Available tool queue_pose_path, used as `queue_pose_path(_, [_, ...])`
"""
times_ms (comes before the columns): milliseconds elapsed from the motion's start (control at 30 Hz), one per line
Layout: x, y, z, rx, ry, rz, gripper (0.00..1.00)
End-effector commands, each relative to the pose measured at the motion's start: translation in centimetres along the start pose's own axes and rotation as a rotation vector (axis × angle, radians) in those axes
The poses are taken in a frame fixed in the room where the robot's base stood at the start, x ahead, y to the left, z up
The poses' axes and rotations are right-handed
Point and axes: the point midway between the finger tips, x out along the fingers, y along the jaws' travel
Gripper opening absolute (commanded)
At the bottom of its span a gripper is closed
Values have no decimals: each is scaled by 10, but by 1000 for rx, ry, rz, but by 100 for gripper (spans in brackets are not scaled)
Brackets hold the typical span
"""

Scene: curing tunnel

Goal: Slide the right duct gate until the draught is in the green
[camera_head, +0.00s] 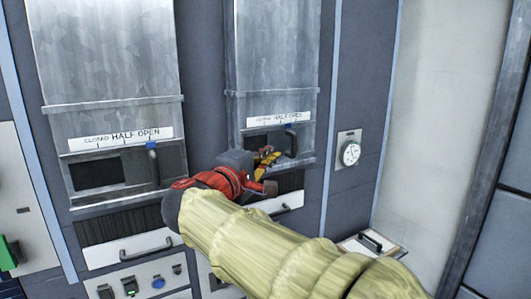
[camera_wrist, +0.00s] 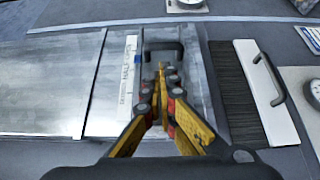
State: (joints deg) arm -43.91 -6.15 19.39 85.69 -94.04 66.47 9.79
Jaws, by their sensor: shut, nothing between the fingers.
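The right duct gate (camera_head: 277,60) is a grey metal sheet with a white scale strip (camera_head: 278,118) and a blue marker. Its dark handle (camera_head: 291,142) is at the lower right of the gate; it also shows in the wrist view (camera_wrist: 165,45). My gripper (camera_head: 272,156) is shut and empty, its yellow and red fingers at the handle's left in the head view. In the wrist view the fingertips (camera_wrist: 163,70) point at the handle's loop; I cannot tell whether they touch it. A round white dial (camera_head: 350,153) is on the wall at right; its reading is too small.
The left gate (camera_head: 105,50) has a similar strip and handle (camera_head: 153,160). Below are a drawer-like panel (camera_head: 125,245) and buttons (camera_head: 158,284). A clipboard-like board (camera_head: 372,243) sticks out at lower right.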

Motion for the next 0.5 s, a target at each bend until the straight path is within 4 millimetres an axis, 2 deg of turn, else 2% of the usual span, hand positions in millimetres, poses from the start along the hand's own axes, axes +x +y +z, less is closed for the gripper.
queue_pose_path(100, [23, 2, 0, -2, -2, -2, 0])
queue_pose_path(233, [42, 2, 0, -2, -1, -1, 0])
queue_pose_path(500, [61, 0, 0, 0, 0, -2, 0])
